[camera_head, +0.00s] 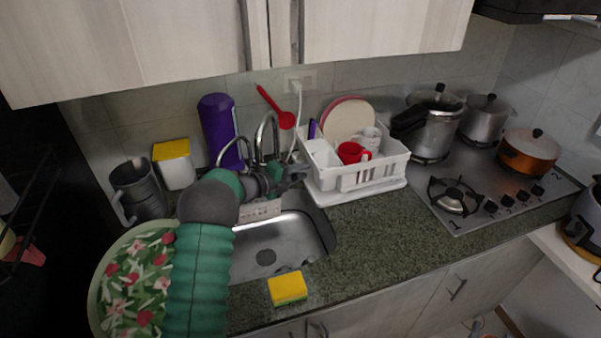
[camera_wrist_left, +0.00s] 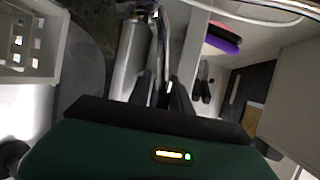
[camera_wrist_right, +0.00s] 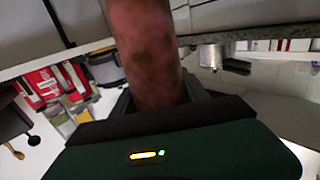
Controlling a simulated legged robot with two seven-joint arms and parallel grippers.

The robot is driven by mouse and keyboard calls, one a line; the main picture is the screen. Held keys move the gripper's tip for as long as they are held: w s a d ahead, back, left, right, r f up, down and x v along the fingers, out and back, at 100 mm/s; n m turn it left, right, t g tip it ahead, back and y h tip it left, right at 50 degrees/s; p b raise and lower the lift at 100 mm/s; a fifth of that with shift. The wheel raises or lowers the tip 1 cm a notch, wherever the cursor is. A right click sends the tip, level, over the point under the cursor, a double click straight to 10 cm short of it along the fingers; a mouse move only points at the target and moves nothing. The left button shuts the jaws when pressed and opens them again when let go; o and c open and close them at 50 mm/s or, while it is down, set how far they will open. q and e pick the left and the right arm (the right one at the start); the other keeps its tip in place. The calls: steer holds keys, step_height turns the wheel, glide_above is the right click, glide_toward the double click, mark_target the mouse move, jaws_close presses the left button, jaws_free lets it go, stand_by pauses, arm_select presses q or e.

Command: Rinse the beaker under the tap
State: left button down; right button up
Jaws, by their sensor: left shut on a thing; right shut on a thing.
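The tap (camera_head: 266,128) arches over the metal sink (camera_head: 285,235). My left gripper (camera_head: 293,172) reaches over the sink to the tap's base. In the left wrist view its two fingers (camera_wrist_left: 166,95) are closed around a thin shiny metal part of the tap. My right gripper is out of the head view. In the right wrist view its fingers (camera_wrist_right: 165,95) are shut on a mottled reddish-brown, rounded upright thing (camera_wrist_right: 146,50); I cannot tell if this is the beaker. A grey see-through jug with a handle (camera_head: 137,190) stands left of the sink.
A white dish rack (camera_head: 360,180) with a red cup and plates stands right of the sink. A yellow sponge (camera_head: 287,288) lies at the front edge. A purple bottle (camera_head: 217,125) stands behind, pots (camera_head: 433,125) stand on the stove.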

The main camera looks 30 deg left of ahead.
arm_select(q)
steer(key=shift+f, duration=0.25)
arm_select(e)
steer(key=shift+r+p, duration=0.85)
steer(key=shift+f, duration=0.1)
arm_select(q)
steer(key=shift+r+n, duration=0.3)
steer(key=shift+r, duration=0.1)
steer(key=c, duration=1.2)
jaws_free()
steer(key=shift+w+a, duration=0.1)
steer(key=shift+a, duration=0.05)
steer(key=shift+o, duration=0.2)
steer(key=b+v, duration=0.1)
steer(key=v, duration=1.1)
arm_select(e)
steer(key=shift+f, duration=0.45)
arm_select(q)
steer(key=shift+w+a, duration=0.1)
steer(key=shift+a, duration=0.05)
